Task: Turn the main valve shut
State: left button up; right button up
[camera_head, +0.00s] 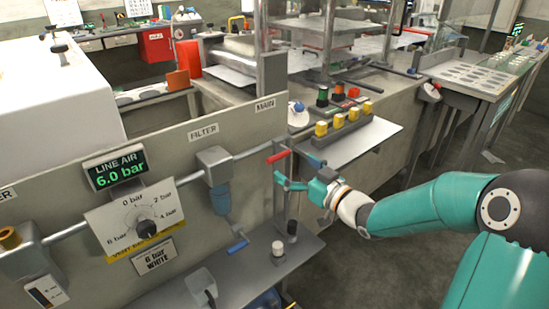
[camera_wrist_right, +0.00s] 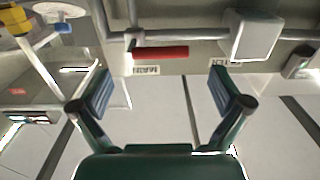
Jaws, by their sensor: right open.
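The main valve's red lever (camera_head: 278,156) sits at the right end of the panel's pipe, below the MAIN label (camera_head: 265,105). The lever lies roughly in line with the pipe. In the right wrist view the lever (camera_wrist_right: 160,52) is level, beside the upside-down MAIN label (camera_wrist_right: 146,70). My right gripper (camera_head: 297,170) is open and empty, just in front of the lever. In the wrist view its fingers (camera_wrist_right: 158,92) are spread wide, with the lever beyond and between them, apart from both. My left gripper is not in view.
A filter (camera_head: 214,167) with a blue bowl hangs left of the valve. The LINE AIR display (camera_head: 115,168) reads 6.0 bar, above a regulator dial (camera_head: 140,220). A grey shelf (camera_head: 270,262) with small knobs lies below. Yellow buttons (camera_head: 338,120) stand behind the gripper.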

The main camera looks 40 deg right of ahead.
aim_at(281, 158)
jog(key=w, duration=0.6)
jog(key=shift+w+a, duration=0.1)
jog(key=shift+a, duration=0.15)
jog(key=shift+c, duration=0.2)
